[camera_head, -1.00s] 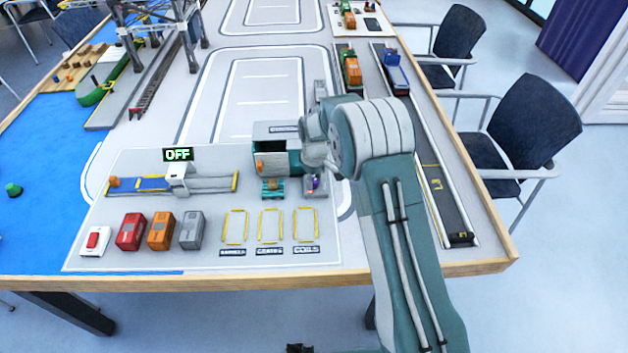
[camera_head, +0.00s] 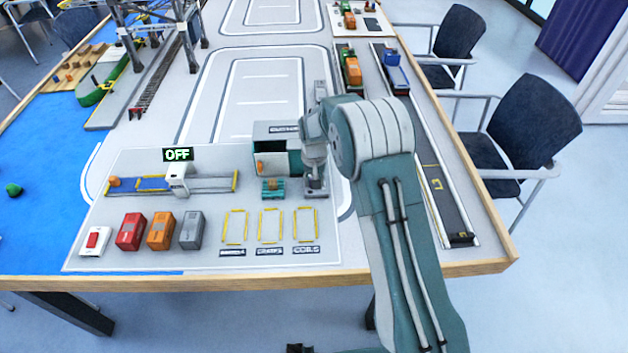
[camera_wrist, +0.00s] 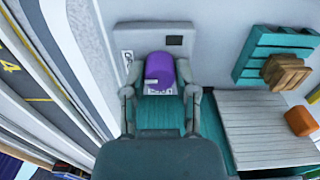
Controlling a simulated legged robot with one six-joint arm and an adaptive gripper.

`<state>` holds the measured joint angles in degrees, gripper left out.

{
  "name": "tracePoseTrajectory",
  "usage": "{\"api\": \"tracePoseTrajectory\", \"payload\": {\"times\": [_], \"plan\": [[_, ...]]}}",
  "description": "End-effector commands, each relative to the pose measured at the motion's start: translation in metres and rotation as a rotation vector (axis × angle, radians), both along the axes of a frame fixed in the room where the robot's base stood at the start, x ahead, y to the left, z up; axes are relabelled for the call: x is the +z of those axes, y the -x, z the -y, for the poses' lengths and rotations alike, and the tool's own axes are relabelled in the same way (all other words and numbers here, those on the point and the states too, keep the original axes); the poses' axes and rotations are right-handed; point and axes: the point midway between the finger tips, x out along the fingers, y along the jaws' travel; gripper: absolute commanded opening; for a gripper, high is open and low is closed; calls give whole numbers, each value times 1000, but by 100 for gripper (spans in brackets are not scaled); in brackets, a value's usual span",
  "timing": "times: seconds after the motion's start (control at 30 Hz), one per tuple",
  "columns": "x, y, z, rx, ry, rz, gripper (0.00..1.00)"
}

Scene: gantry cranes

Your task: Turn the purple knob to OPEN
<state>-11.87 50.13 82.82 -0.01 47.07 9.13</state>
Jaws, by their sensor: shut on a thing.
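The purple knob (camera_wrist: 159,72) shows in the wrist view between the two fingers of my gripper (camera_wrist: 160,85). My gripper is shut on it from both sides. The knob stands on a grey panel with small printed labels partly showing around it. The label text is too small to read. In the head view my gripper (camera_head: 315,180) points down over the small grey base beside the teal container, and it hides the knob there.
A teal container (camera_head: 267,154) and a teal pallet with a wooden crate (camera_head: 272,188) stand just left of my gripper. A slider unit marked OFF (camera_head: 178,178) and several small blocks (camera_head: 160,231) lie further left. Yellow-outlined bays (camera_head: 271,226) are empty.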

Motion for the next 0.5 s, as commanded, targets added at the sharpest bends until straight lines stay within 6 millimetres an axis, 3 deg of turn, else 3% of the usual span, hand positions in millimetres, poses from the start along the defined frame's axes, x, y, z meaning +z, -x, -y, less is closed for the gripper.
{"api": "tracePoseTrajectory", "payload": {"times": [0.5], "plan": [[-1,-1,-1,-61,-1,3,0]]}}
